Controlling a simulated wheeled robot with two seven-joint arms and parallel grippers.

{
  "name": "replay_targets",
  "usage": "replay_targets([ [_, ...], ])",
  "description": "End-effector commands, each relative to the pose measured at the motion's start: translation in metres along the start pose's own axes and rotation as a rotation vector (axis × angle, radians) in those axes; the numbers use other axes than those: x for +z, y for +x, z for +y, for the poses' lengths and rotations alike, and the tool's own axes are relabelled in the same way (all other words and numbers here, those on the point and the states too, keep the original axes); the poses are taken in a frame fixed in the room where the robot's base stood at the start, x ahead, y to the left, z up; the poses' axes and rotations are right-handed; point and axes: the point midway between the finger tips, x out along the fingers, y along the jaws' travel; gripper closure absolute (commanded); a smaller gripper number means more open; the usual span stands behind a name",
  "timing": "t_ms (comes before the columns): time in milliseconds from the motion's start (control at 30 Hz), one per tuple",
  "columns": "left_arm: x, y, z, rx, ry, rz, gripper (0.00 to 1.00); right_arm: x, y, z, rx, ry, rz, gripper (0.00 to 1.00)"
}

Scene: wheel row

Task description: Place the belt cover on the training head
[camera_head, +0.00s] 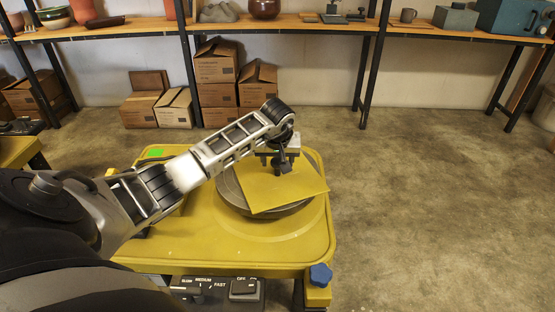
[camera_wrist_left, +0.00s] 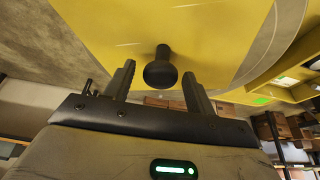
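The belt cover (camera_head: 270,194) looks like a flat yellow square plate with a black knob (camera_wrist_left: 160,73) standing on it. In the head view it overlies the round dark grey wheel head (camera_head: 229,195), turned at an angle, and hides most of it. I cannot tell whether the plate rests fully on the head. My left gripper (camera_head: 278,161) is above the plate at the knob. In the left wrist view its fingers stand on either side of the knob, with a gap on both sides. The right gripper is out of view.
The wheel head sits in a yellow machine table (camera_head: 200,252) with a speed control box (camera_head: 218,292) and a blue knob (camera_head: 320,275) at its front. Shelves (camera_head: 340,27) with pots and several cardboard boxes (camera_head: 216,67) stand behind. The floor at right is clear.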

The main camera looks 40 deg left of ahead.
Motion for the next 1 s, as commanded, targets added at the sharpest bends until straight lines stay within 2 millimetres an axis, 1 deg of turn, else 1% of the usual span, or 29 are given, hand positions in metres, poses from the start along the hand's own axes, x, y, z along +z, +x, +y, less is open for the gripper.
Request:
replay_targets([
  [167,0.000,-0.001,0.000,0.001,0.000,0.000,0.45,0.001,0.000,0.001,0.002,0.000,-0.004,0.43],
  [267,-0.002,-0.005,0.000,0.002,0.000,0.001,0.45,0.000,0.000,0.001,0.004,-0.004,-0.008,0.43],
  [367,-0.003,-0.019,0.000,0.001,0.001,0.003,0.45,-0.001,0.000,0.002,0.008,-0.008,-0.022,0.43],
  [600,-0.003,-0.071,-0.001,0.000,0.003,0.004,0.45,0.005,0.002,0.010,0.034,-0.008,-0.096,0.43],
  [733,-0.003,-0.096,0.000,0.001,0.002,0.004,0.45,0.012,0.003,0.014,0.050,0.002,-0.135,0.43],
  [900,-0.002,-0.116,0.000,0.001,0.000,0.001,0.45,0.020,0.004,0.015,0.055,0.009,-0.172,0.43],
  [1000,-0.001,-0.121,0.000,0.001,0.000,0.001,0.45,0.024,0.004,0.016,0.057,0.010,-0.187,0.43],
])
